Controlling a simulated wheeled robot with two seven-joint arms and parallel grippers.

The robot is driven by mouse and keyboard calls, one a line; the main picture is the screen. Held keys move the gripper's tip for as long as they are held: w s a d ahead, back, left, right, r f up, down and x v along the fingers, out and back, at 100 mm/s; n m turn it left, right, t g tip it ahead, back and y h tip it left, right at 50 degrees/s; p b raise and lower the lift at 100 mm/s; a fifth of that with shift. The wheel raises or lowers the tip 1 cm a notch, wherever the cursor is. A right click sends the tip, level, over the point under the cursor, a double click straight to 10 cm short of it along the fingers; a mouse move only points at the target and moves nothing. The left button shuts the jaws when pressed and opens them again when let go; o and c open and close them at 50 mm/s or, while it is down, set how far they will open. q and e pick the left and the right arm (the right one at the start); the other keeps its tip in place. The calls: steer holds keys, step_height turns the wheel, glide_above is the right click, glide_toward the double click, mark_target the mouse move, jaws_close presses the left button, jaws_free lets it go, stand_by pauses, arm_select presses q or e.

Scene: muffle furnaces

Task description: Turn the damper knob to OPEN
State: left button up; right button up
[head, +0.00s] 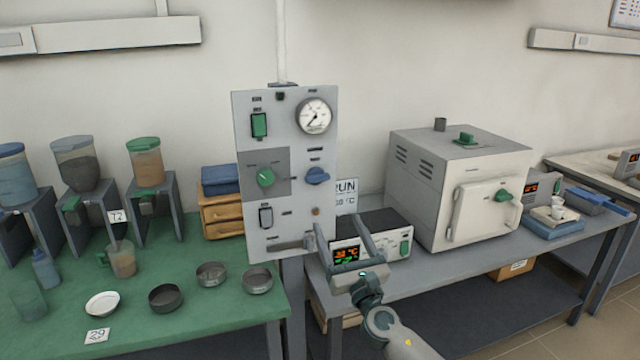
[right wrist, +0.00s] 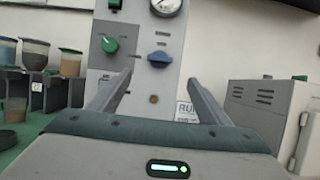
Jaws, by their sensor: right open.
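A grey upright panel (head: 285,215) carries a green round knob (head: 265,177) and a blue knob (head: 317,176) to its right. Their labels are too small to read, so I cannot tell which is the damper knob. A green handle (head: 466,138) also sits on top of the white furnace (head: 415,195). My right gripper (head: 336,224) is open and empty, in front of the panel and below the blue knob. In the right wrist view the blue knob (right wrist: 159,57) appears just beyond the gap between the fingertips (right wrist: 160,78), with the green knob (right wrist: 110,44) to the left. My left gripper is not in view.
The panel also has a pressure gauge (head: 313,116) and green switch (head: 259,125). A controller box (head: 385,238) with a lit display sits below, close to my right gripper. The green bench (head: 190,320) at left holds dishes and hoppers. Open space lies before the panel.

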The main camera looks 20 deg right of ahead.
glide_toward(319, 181)
steer(key=w, duration=0.2)
steer(key=x, duration=0.5)
steer(key=shift+a+r+p, duration=0.1)
steer(key=shift+r+p, duration=0.25)
steer(key=shift+r, duration=0.1)
steer(key=shift+w+r, duration=0.2)
steer(key=shift+w, duration=0.2)
steer(key=shift+w+r, duration=0.15)
steer(key=shift+w, duration=0.25)
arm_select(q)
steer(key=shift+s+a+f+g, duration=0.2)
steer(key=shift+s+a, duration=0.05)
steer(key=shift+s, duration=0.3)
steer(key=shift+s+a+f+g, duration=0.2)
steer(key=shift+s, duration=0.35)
arm_select(e)
steer(key=shift+c, duration=0.6)
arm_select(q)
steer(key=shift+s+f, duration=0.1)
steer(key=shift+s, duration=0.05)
arm_select(e)
steer(key=c, duration=0.9)
